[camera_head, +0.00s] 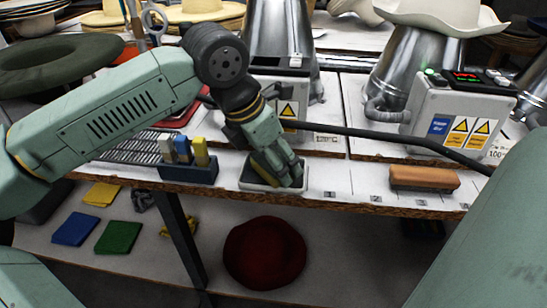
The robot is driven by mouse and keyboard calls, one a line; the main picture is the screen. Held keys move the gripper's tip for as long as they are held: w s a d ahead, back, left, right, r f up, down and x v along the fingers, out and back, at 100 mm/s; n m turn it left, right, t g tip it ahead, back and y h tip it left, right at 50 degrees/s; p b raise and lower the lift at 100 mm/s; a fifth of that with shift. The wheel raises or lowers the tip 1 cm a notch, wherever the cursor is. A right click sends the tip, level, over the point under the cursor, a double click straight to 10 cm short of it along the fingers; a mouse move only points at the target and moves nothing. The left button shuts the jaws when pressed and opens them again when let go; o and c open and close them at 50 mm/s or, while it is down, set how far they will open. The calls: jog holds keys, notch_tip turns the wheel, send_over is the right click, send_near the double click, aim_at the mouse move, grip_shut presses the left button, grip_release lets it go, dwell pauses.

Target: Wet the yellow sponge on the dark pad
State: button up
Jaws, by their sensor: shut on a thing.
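My gripper (284,178) points down over a shallow pale tray (246,186) near the front edge of the bench. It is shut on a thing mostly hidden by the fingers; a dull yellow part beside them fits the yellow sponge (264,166). The dark pad in the tray is largely covered by the gripper, and I cannot tell whether the sponge touches it. A dark blue holder (188,173) left of the tray carries upright grey, blue and yellow blocks (200,150).
A brown block (424,178) lies on the bench at right. Steel machines with grey control boxes (450,115) stand behind. A dark hose (370,134) crosses behind the tray. Below, a shelf holds a red hat (264,254) and coloured cloths (118,237).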

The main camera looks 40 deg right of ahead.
dwell(0.5)
jog(key=shift+r+p, duration=2.1)
jog(key=shift+r, duration=1.4)
jog(key=shift+f, duration=0.1)
